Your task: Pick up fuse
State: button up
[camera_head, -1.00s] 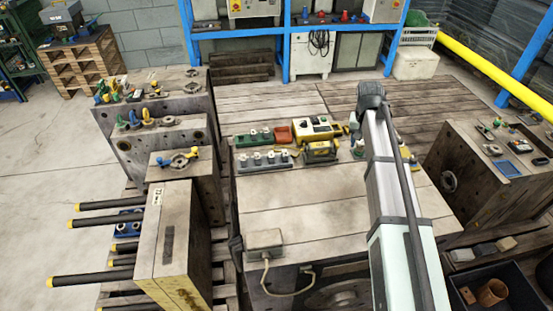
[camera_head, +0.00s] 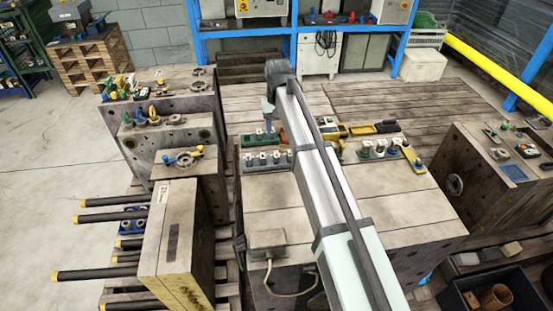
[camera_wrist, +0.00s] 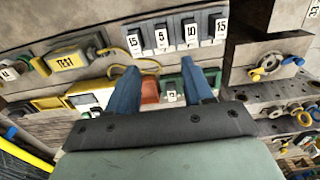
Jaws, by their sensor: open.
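Fuse-like pieces with white number labels 15, 5, 10 and 15 stand in a grey holder (camera_wrist: 178,36) at the top of the wrist view. The same grey holder (camera_head: 267,160) lies on the bench in the head view, left of my arm. Behind it is a green holder (camera_head: 258,136) with small white-topped pieces. In the wrist view the green holder (camera_wrist: 184,82) is partly hidden by my right-hand finger. My gripper (camera_wrist: 160,70) is open and empty, its blue fingers apart above the holders.
A yellow TEST box (camera_wrist: 70,60) and an orange-red tray (camera_wrist: 150,92) lie beside the holders. A rack of coloured pieces (camera_head: 380,150) stands right of my arm. Mould blocks with rings (camera_head: 182,158) rise left of the bench.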

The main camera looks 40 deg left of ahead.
send_over(277, 154)
jog(key=f, duration=0.5)
jog(key=shift+w+f, duration=0.2)
jog(key=shift+f, duration=0.15)
jog(key=shift+s+f, duration=0.15)
jog(key=shift+f, duration=1.15)
jog(key=shift+s+f, duration=0.1)
jog(key=shift+f, duration=1.15)
grip_shut()
